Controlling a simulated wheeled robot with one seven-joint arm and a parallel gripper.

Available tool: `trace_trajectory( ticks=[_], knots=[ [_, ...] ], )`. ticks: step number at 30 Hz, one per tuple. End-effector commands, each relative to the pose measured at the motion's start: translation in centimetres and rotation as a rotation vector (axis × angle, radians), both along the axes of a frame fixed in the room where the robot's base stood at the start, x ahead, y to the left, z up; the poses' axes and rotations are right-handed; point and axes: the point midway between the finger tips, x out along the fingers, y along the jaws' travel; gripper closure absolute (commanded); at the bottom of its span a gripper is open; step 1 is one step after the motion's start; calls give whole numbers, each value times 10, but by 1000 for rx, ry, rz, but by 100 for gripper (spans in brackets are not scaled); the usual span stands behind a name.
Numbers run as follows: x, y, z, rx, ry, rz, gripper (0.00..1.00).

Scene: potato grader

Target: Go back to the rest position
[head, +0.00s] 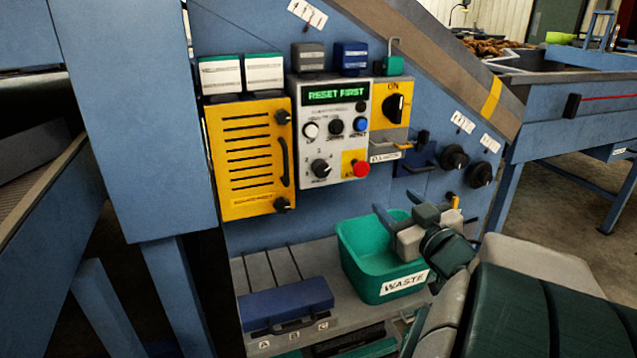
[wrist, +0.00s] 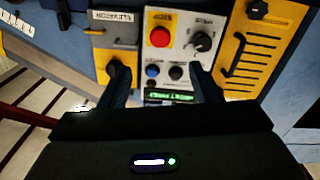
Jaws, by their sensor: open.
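My gripper (head: 397,200) is at the right of the head view, above the green waste bin (head: 362,283) and below the control panel. Its two dark fingers are apart with nothing between them. In the wrist view my gripper (wrist: 158,75) points toward the grey control panel (wrist: 182,20), which appears upside down. The panel (head: 318,183) has a lit display (head: 335,94) reading "RESET FIRST", a red button (head: 361,168), a blue button (head: 360,125) and a black knob (head: 321,167). No contact with the panel can be made out.
A yellow vented cover (head: 248,160) is left of the panel. A yellow "ON" switch plate (head: 379,112) is to its right. A blue block (head: 287,303) lies on the lower grey shelf (head: 262,268). Black knobs (head: 454,157) sit on the sloping blue frame. Open floor shows at far right.

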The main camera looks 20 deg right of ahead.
Motion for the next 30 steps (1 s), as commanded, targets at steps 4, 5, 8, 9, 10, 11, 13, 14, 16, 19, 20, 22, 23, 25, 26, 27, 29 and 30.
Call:
trace_trajectory(
  ticks=[4,5,8,9,10,11,13,14,16,19,20,22,23,25,26,27,29,30],
  knots=[
    [1,0,2,-1,3,-4,43],
    [2,0,4,-2,6,-8,43],
    [6,-2,16,-10,32,-47,43],
    [9,-3,23,-14,49,-74,43],
    [12,-4,29,-15,65,-96,43],
    [14,-5,34,-17,86,-120,43],
    [17,-6,46,-18,139,-181,43],
    [18,-6,51,-18,164,-204,43],
    [19,-5,59,-10,229,-258,43],
    [16,1,69,10,332,-319,43],
    [15,3,72,16,366,-334,43],
    [10,12,77,33,449,-360,43],
    [7,16,79,42,486,-370,43],
    [-2,28,84,62,577,-382,43],
    [-6,34,86,69,620,-384,43],
    [-12,43,88,82,675,-384,43],
    [-23,58,93,99,763,-375,43],
    [-31,69,96,109,824,-364,43]
  ],
)
